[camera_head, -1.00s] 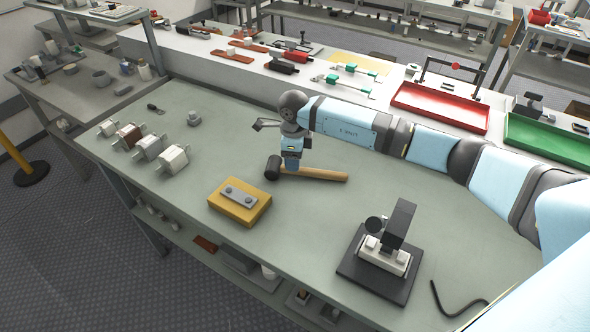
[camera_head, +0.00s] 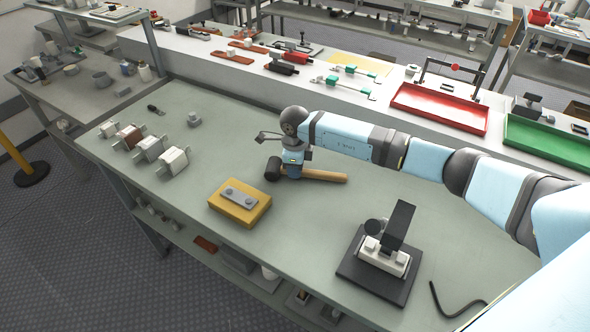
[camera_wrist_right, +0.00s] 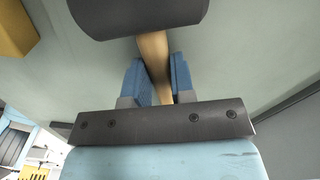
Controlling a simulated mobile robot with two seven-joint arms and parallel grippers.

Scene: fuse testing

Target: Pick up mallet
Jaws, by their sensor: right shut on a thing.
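The mallet has a dark cylindrical head (camera_head: 273,168) and a light wooden handle (camera_head: 325,175). It lies on the green-grey workbench (camera_head: 215,285) in the head view. My right gripper (camera_head: 291,177) comes down over the handle close beside the head. In the right wrist view the blue fingers (camera_wrist_right: 157,80) stand on both sides of the wooden handle (camera_wrist_right: 153,52) and are shut on it. The mallet head (camera_wrist_right: 138,12) fills the top of that view. I cannot tell whether the mallet touches the bench. My left gripper is not in view.
A yellow block with a grey plate (camera_head: 240,203) lies in front of the mallet. A black-based fixture (camera_head: 378,265) stands at right front. Several white fuse-like parts (camera_head: 148,148) stand at left. A red tray (camera_head: 440,108) and a green tray (camera_head: 550,140) sit on the raised back shelf.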

